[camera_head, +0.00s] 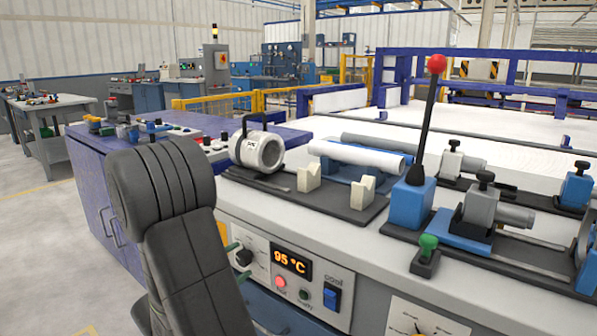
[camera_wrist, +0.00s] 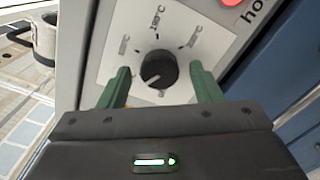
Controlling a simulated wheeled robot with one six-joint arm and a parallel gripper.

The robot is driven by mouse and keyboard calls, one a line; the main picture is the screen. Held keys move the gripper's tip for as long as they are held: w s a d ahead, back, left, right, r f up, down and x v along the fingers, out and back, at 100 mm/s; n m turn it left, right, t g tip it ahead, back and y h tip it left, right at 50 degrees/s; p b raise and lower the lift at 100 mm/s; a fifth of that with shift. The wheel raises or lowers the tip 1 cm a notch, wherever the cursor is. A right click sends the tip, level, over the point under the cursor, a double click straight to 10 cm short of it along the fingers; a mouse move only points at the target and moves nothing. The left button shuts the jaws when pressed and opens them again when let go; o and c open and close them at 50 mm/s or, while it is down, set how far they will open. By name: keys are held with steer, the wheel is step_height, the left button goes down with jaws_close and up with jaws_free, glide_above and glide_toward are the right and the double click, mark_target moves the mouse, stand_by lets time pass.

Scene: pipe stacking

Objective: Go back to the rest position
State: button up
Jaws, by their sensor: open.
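My gripper (camera_wrist: 161,72) is open, with its two green fingers on either side of a black rotary knob (camera_wrist: 158,70) in the wrist view. Nothing is held; I cannot tell whether the fingers touch the knob. In the head view my gripper (camera_head: 239,261) shows as green fingertips beside the same knob (camera_head: 244,257) on the front control panel (camera_head: 292,275). My dark padded arm stands in front of the left part of the bench and hides the rest of the gripper.
The panel shows a 95 °C display (camera_head: 292,262) and a blue switch (camera_head: 331,295). A white pipe (camera_head: 360,158) lies on the bench behind two cream supports (camera_head: 308,177). A red-topped lever (camera_head: 430,120) rises at the right. Open floor (camera_head: 40,235) lies at the left.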

stand_by(0.4)
steer(key=p+v, duration=0.3)
steer(key=v, duration=1.1)
steer(key=b+x, duration=0.3)
steer(key=x, duration=1.1)
steer(key=shift+d+f, duration=0.1)
steer(key=shift+r+n+p, duration=0.3)
steer(key=shift+r+p, duration=0.05)
steer(key=shift+p, duration=0.35)
steer(key=n+p, duration=0.5)
steer(key=p, duration=0.2)
steer(key=shift+p, duration=0.3)
steer(key=n+p, duration=0.4)
steer(key=p, duration=0.1)
steer(key=shift+n+p, duration=0.3)
steer(key=shift+p, duration=0.1)
steer(key=shift+f+n+p, duration=0.25)
steer(key=shift+n+p, duration=0.5)
steer(key=shift+n, duration=0.15)
